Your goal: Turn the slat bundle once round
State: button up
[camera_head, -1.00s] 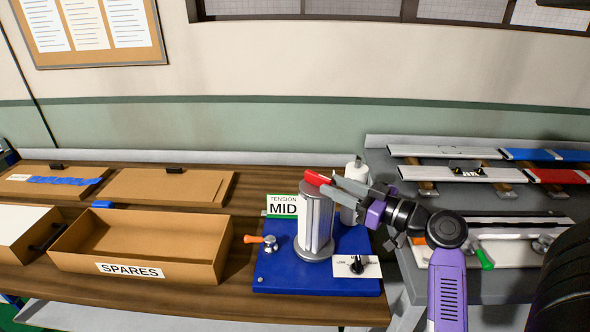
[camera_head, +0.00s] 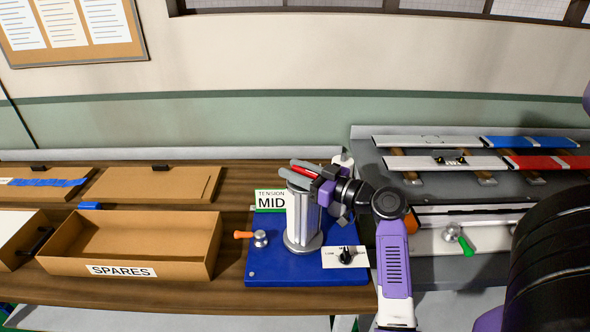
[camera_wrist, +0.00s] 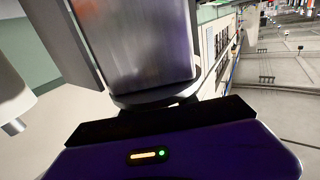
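The slat bundle (camera_head: 303,219) is an upright silver cylinder of slats on a round grey foot, on a blue base plate (camera_head: 270,270). It also shows large and close in the wrist view (camera_wrist: 135,45). My gripper (camera_head: 297,178) is at the bundle's top, reaching in from the right. Its grey fingers lie across the top end, and a red piece (camera_head: 305,164) shows just behind them. Whether the fingers press on the bundle is not clear.
A MID tension sign (camera_head: 270,201), an orange-handled clamp (camera_head: 260,238) and a dial plate (camera_head: 345,257) surround the bundle. A white bottle stands behind my gripper.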

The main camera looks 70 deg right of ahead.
grip_shut()
jog(key=shift+s+d+f+m+h, duration=0.1)
jog(key=shift+m+h, duration=0.3)
jog(key=shift+h, duration=0.2)
